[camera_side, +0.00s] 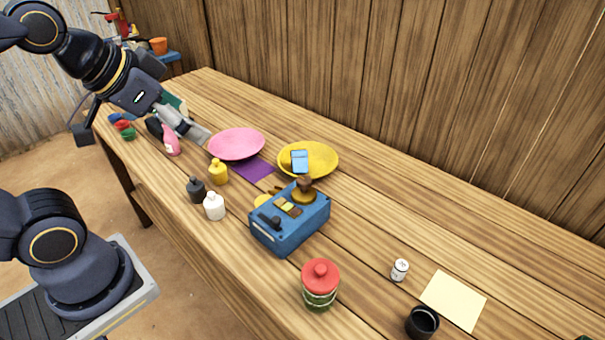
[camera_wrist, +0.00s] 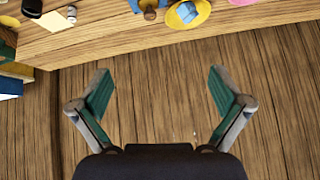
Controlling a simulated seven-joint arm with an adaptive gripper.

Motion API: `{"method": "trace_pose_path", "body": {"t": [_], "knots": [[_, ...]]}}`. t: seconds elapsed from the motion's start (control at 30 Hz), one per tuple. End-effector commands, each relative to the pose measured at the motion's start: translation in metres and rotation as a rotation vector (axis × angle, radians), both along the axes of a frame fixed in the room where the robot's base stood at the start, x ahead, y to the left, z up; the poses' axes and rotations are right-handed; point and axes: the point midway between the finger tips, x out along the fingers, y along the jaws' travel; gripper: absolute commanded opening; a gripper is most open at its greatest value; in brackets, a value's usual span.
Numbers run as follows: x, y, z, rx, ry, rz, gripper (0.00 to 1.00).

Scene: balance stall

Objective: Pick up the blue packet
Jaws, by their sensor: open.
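The blue packet (camera_side: 299,161) lies in a round yellow dish (camera_side: 328,160), just behind a blue box-shaped device (camera_side: 289,229). In the wrist view the packet (camera_wrist: 187,11) shows at the top edge, on the yellow dish (camera_wrist: 203,15). My gripper (camera_side: 198,134) is at the left part of the table, close to a pink dish (camera_side: 237,144) and well left of the packet. In the wrist view my gripper (camera_wrist: 158,90) has its two fingers wide apart, with nothing between them.
A pink bottle (camera_side: 172,142) stands by my gripper. Yellow (camera_side: 218,172), black (camera_side: 196,190) and white (camera_side: 214,207) bottles stand near the front edge. A red-lidded jar (camera_side: 320,285), small white jar (camera_side: 400,270), black cup (camera_side: 422,322) and cream sheet (camera_side: 454,300) lie right. A plank wall runs behind.

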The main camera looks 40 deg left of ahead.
Motion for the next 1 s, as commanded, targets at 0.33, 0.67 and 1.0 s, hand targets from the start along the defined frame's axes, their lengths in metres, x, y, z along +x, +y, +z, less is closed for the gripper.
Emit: {"method": "trace_pose_path", "body": {"t": [0.33, 0.67, 1.0], "knots": [[-0.032, 0.000, -0.022, -0.097, 0.181, 0.147, 0.96], [-0.031, 0.000, -0.022, -0.096, 0.180, 0.145, 0.81], [-0.022, 0.001, -0.007, -0.175, 0.132, 0.259, 0.81]]}}
